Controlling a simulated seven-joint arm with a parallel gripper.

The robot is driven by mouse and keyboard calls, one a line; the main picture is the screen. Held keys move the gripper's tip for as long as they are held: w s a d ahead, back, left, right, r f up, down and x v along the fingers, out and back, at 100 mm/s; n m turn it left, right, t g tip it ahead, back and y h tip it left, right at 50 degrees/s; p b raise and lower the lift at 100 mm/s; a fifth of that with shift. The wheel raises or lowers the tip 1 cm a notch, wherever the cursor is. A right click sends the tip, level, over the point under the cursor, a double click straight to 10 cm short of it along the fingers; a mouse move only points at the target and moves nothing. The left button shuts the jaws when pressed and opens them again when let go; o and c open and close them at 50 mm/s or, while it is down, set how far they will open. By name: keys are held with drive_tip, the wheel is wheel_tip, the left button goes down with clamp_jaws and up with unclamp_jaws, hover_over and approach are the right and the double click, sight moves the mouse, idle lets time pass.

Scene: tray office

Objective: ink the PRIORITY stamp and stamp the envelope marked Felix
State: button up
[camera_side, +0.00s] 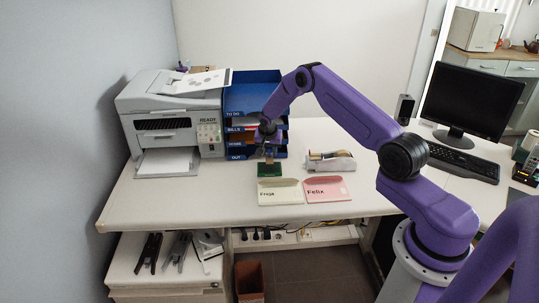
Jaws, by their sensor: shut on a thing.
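My gripper (269,150) points down in front of the blue tray stack, shut on a small stamp (269,158). The stamp's lettering is too small to read. The stamp is over or at the far part of a dark green ink pad (269,172); I cannot tell whether they touch. The envelope marked Felix (327,195) is pink and lies flat on the desk, right of and nearer than the pad. A cream envelope marked Freja (280,198) lies to its left, just in front of the pad.
A blue stack of labelled trays (252,97) stands behind my gripper, with a printer (172,115) to its left. A tape dispenser (331,161) sits behind the Felix envelope. A monitor (472,100) and keyboard (462,160) are at the right. The desk's front left is clear.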

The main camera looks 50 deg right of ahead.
drive_tip(key=shift+r, duration=1.75)
drive_tip(key=shift+s+d+f+m, duration=0.1)
drive_tip(key=shift+s+d+m, duration=0.05)
drive_tip(key=shift+s+m, duration=0.4)
drive_tip(key=s+a+f+m+g+y, duration=0.1)
drive_tip(key=s+m+g, duration=0.5)
drive_tip(key=s+m, duration=1.45)
drive_tip(key=shift+s+f+n, duration=0.5)
drive_tip(key=shift+f+n, duration=0.1)
drive_tip(key=shift+f, duration=0.35)
drive_tip(key=shift+s+f+n, duration=0.55)
drive_tip(key=shift+f+n, duration=0.05)
drive_tip(key=shift+f, duration=0.3)
drive_tip(key=shift+s+f+n, duration=0.5)
drive_tip(key=shift+f+n, duration=0.1)
drive_tip(key=shift+f, duration=0.35)
drive_tip(key=shift+a+f, duration=0.1)
drive_tip(key=shift+f, duration=0.5)
drive_tip(key=shift+r, duration=3.55)
